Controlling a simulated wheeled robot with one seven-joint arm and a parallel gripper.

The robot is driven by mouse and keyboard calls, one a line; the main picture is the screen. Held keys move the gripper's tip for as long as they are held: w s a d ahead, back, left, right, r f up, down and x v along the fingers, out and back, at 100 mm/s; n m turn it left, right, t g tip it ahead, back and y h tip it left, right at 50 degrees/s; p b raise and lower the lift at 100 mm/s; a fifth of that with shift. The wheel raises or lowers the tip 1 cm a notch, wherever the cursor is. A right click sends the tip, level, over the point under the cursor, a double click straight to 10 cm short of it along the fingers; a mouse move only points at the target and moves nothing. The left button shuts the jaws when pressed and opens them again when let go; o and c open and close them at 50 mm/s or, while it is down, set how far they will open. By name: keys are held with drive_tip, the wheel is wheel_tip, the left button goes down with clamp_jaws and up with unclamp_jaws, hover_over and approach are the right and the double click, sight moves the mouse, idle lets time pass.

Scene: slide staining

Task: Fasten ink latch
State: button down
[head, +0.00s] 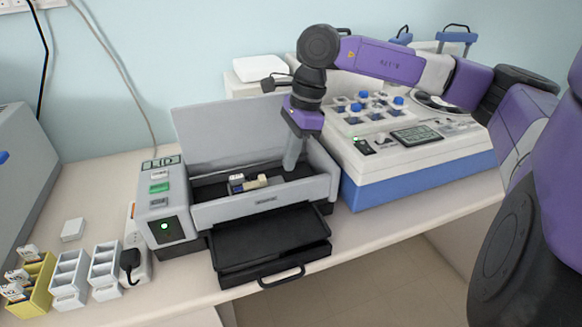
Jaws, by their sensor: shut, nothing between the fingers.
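The grey printer (262,208) stands on the bench with its lid (235,132) raised. In its dark open bay (210,192) sits a small ink unit (238,184) with a light top and a beige piece (256,183) at its right. I cannot tell which part is the ink latch or how it is set. My gripper (290,168) points down into the right part of the bay, to the right of the ink unit and apart from it in the picture. It is shut and empty. Its fingers are too small to make out well.
A control panel with a green light (165,226) is left of the bay. A black tray (270,240) with a handle juts out in front. A blue-and-white machine (420,170) stands close on the right. White racks (104,265) and a yellow rack (38,280) are at left.

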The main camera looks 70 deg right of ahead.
drive_tip(key=b+v, duration=0.1)
drive_tip(key=v, duration=0.7)
drive_tip(key=shift+s+d, duration=0.1)
idle(0.4)
